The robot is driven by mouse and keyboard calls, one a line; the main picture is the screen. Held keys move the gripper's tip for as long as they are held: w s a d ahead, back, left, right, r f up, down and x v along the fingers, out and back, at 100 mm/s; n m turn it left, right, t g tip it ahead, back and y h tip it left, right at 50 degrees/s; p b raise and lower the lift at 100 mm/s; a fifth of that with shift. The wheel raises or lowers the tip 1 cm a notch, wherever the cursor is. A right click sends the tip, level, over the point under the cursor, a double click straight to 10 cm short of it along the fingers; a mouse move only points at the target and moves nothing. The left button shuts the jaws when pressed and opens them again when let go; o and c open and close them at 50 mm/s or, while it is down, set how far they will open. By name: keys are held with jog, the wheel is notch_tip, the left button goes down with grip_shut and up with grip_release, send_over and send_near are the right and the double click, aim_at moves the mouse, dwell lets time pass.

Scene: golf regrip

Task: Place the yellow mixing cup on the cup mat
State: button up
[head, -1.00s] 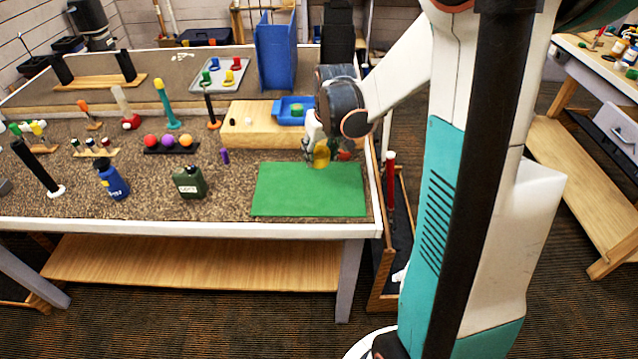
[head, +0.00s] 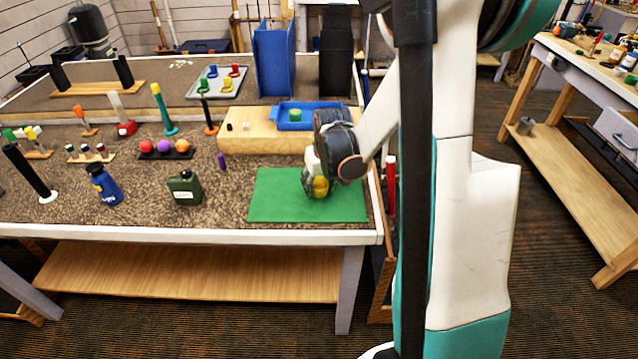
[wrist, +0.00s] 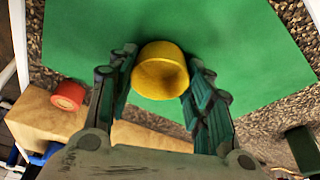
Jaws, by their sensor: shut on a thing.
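The yellow mixing cup (head: 320,187) is at the right part of the green mat (head: 275,205), which lies flat near the front right of the bench. In the wrist view, the cup (wrist: 160,72) sits between the two fingers of my gripper (wrist: 160,85), with green mat (wrist: 100,25) behind it. My gripper (head: 318,178) is shut on the cup from its sides. I cannot tell whether the cup's base touches the mat or is just above it. My wrist hides part of the mat's back right area.
A wooden block (head: 262,133) with a blue tray (head: 300,122) stands behind the mat. In the wrist view, a red round item (wrist: 68,95) is beside the block. A dark green canister (head: 185,188) and a purple item (head: 221,161) stand left of the mat. The mat's left side is bare.

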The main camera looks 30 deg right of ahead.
jog(key=shift+f, duration=0.15)
jog(key=o, duration=0.9)
jog(key=shift+o, duration=0.2)
